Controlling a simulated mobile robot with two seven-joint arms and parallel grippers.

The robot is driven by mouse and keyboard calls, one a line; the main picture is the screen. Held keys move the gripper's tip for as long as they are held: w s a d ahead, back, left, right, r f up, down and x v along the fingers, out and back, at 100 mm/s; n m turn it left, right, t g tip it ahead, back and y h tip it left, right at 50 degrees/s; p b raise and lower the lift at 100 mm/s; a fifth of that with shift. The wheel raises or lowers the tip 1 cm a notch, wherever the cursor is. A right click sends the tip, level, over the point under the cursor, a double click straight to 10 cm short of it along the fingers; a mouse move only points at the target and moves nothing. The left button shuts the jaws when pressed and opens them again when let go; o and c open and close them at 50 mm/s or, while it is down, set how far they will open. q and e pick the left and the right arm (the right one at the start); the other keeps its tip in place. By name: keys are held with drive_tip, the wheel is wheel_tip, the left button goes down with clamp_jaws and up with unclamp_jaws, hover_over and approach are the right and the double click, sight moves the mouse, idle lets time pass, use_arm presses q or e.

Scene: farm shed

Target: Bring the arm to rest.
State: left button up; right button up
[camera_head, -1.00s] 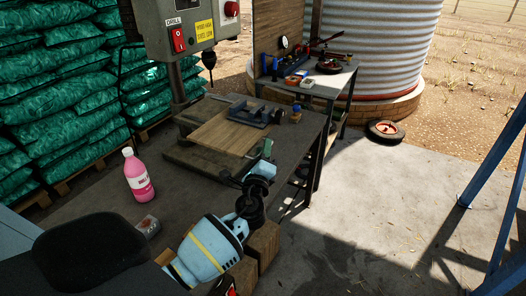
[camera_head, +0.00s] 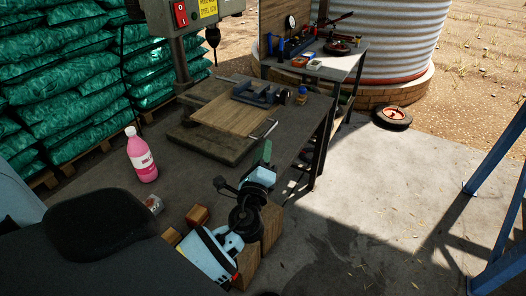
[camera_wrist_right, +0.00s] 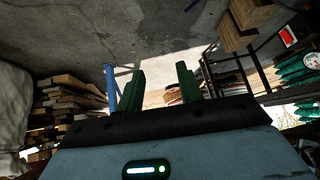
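My left gripper (camera_head: 265,152) shows in the head view over the right front part of the dark workbench (camera_head: 293,127). Its pale body and a green finger point away from me. The fingers overlap, so their gap cannot be judged, and nothing is seen held. My left arm's pale wrist (camera_head: 212,255) is below it, near the wooden blocks (camera_head: 270,228). In the right wrist view my right gripper (camera_wrist_right: 160,77) has two green fingers wide apart with nothing between them. It is not recognisable in the head view.
The drill press column (camera_head: 187,60) rises behind. Clear concrete floor (camera_head: 365,170) lies right, before a blue frame (camera_head: 490,160).

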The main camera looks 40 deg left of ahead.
drive_tip(key=shift+w, duration=0.1)
